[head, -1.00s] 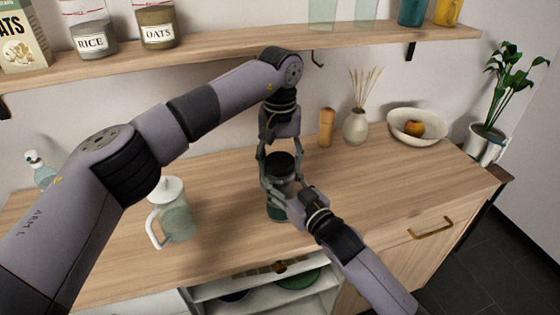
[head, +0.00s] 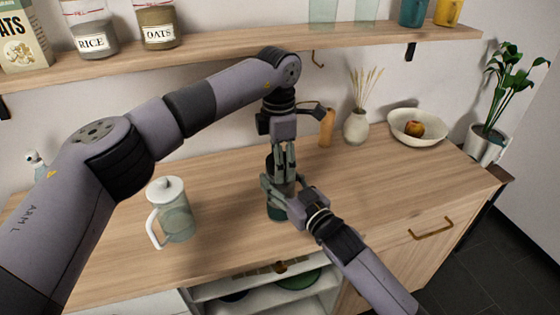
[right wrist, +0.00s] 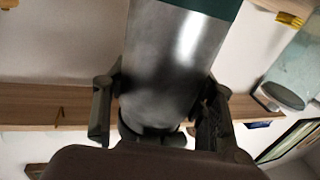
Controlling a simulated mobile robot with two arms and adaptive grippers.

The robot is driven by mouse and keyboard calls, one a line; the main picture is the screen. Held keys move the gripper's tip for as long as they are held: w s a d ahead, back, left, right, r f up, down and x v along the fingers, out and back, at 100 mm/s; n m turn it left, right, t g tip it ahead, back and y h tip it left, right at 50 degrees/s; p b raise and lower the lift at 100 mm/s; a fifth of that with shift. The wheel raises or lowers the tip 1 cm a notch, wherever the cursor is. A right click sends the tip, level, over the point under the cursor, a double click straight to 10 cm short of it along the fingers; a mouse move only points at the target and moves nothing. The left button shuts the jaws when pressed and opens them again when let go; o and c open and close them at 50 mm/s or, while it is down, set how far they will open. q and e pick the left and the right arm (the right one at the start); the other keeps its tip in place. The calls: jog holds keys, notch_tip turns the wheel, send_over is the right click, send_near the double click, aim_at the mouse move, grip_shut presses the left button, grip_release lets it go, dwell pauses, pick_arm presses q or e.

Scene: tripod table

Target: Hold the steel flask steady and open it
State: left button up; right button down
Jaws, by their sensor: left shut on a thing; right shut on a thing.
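The steel flask (head: 277,212) stands upright on the wooden counter, with a teal band at its base. Its steel body (right wrist: 165,65) fills the middle of the right wrist view, which shows it upside down. My right gripper (head: 283,192) is shut around the body from the front right; its fingers also show on either side of the flask in the right wrist view (right wrist: 160,112). My left gripper (head: 284,175) points down from above and is shut on the dark lid (head: 270,166). Its fingers, seen nearly edge-on, hide much of the lid. I cannot tell whether the lid is loose.
A lidded glass pitcher (head: 176,220) stands left of the flask. A wooden mill (head: 327,128), a vase (head: 356,128) and a fruit bowl (head: 420,137) stand behind right. A shelf (head: 220,47) runs above. The counter's right part is clear.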

pick_arm(q)
jog(key=n, duration=1.1)
jog(key=shift+n, duration=0.4)
jog(key=n, duration=0.5)
jog(key=shift+n, duration=0.4)
jog(key=n, duration=0.3)
jog(key=shift+n, duration=0.3)
jog(key=n, duration=0.7)
jog(key=shift+r+n, duration=0.1)
jog(key=shift+n, duration=0.3)
jog(key=n, duration=0.3)
jog(key=shift+n, duration=0.4)
jog(key=n, duration=0.4)
